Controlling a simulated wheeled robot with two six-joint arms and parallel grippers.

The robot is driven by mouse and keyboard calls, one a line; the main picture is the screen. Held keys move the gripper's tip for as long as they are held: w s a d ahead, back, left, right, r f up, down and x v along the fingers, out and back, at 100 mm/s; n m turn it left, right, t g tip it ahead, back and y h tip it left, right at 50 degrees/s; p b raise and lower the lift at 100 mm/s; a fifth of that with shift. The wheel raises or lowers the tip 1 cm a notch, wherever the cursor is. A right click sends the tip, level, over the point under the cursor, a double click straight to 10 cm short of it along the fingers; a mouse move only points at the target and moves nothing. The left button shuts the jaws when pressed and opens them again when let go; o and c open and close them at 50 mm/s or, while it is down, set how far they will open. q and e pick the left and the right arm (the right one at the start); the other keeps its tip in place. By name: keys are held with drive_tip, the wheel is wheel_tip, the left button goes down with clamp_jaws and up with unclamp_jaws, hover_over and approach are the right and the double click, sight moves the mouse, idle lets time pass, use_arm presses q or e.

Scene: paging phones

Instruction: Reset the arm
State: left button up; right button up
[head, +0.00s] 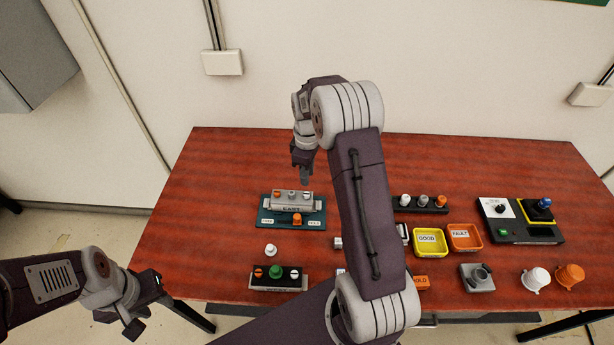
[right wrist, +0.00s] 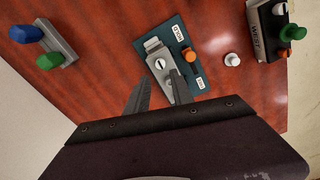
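My right gripper (head: 304,172) hangs above the table's far side, just behind a teal board (head: 264,221). In the right wrist view, its two fingers (right wrist: 160,92) are apart with nothing held between them. The teal board bears a grey labelled unit (head: 291,206) and an orange knob (head: 297,219). In the right wrist view one finger overlaps the grey unit (right wrist: 156,50); I cannot tell the height gap. My left gripper (head: 140,312) is off the table's front left edge, apart from all objects; its finger gap is unclear.
The red-brown table (head: 235,155) holds a white peg (head: 271,250), a black block with knobs (head: 279,284), a yellow GOOD tray (head: 429,254), an orange FAULT tray (head: 465,248) and a control panel (head: 520,233). My right arm hides the middle. The far left is clear.

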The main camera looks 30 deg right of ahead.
drive_tip(key=shift+a, duration=0.1)
drive_tip(key=s+a+r+n+t, duration=0.1)
drive_tip(key=s+a+r, duration=0.45)
drive_tip(key=a, duration=0.25)
drive_tip(key=s+a+f+m, duration=0.1)
drive_tip(key=s+f+m, duration=0.1)
drive_tip(key=s+m, duration=0.3)
drive_tip(key=s+a+f+m, duration=0.2)
drive_tip(key=s+m, duration=0.2)
drive_tip(key=s, duration=0.3)
drive_tip(key=shift+s+m+b, duration=0.3)
drive_tip(key=shift+m+b, duration=0.05)
drive_tip(key=shift+m, duration=0.05)
drive_tip(key=shift+a+f, duration=0.1)
drive_tip(key=shift+s, duration=0.15)
